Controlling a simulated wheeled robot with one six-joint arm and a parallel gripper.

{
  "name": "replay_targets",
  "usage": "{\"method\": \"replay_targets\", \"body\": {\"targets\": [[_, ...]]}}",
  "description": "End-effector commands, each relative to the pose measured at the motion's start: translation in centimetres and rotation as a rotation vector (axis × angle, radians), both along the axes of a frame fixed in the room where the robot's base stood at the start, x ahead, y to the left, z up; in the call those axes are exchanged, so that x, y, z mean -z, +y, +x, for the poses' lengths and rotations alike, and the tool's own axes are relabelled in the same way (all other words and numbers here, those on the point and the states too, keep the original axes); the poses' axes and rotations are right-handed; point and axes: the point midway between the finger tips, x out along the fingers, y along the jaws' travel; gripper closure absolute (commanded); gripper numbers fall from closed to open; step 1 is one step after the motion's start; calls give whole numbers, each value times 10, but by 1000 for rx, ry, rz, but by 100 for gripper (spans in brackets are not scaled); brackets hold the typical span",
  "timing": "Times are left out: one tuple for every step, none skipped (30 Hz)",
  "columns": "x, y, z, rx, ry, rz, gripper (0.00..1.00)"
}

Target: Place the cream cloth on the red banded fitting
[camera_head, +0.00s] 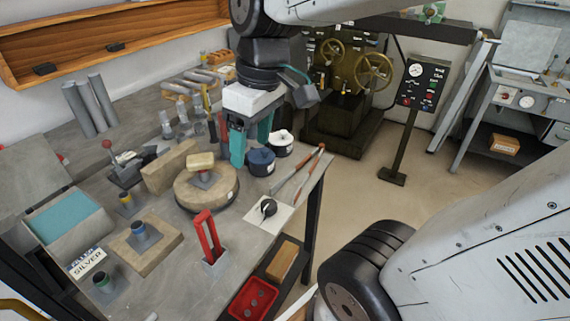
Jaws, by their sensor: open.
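The cream cloth (200,161) is a small folded pad. It rests on top of a short fitting (204,178) with a grey base on the round wooden disc (186,203). A trace of red shows just under the cloth, but the cloth hides most of that fitting. My gripper (250,150) points down with its teal fingers apart and nothing seen between them. It is to the right of the cloth and apart from it, near the dark blue pot.
Other fittings have blue (139,230), yellow (126,199) and green (101,279) bands. A red upright frame (207,238) stands in front of the disc. A blue pot (261,162) and white-topped pot (282,143) are near my gripper. A wooden block (170,167) stands behind the disc.

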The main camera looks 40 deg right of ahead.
Motion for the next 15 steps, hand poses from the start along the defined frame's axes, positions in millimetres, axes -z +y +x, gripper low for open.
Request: {"method": "replay_targets", "body": {"targets": [[2,0,-22,74,3,-20,34],[4,0,-33,124,8,-30,34],[6,-2,-45,187,12,-43,34],[8,-3,-54,228,15,-53,34],[11,-4,-61,264,17,-60,34],[13,-6,-69,308,18,-70,34],[15,-6,-73,334,18,-74,34],[16,-7,-77,357,18,-78,34],[17,-8,-81,380,18,-83,34],[18,-9,-83,394,18,-85,34],[18,-9,-84,401,19,-88,34],[19,-10,-85,409,19,-88,34],[19,-10,-85,412,19,-88,34],[19,-10,-86,413,19,-88,34],[19,-10,-85,413,19,-88,34]]}}
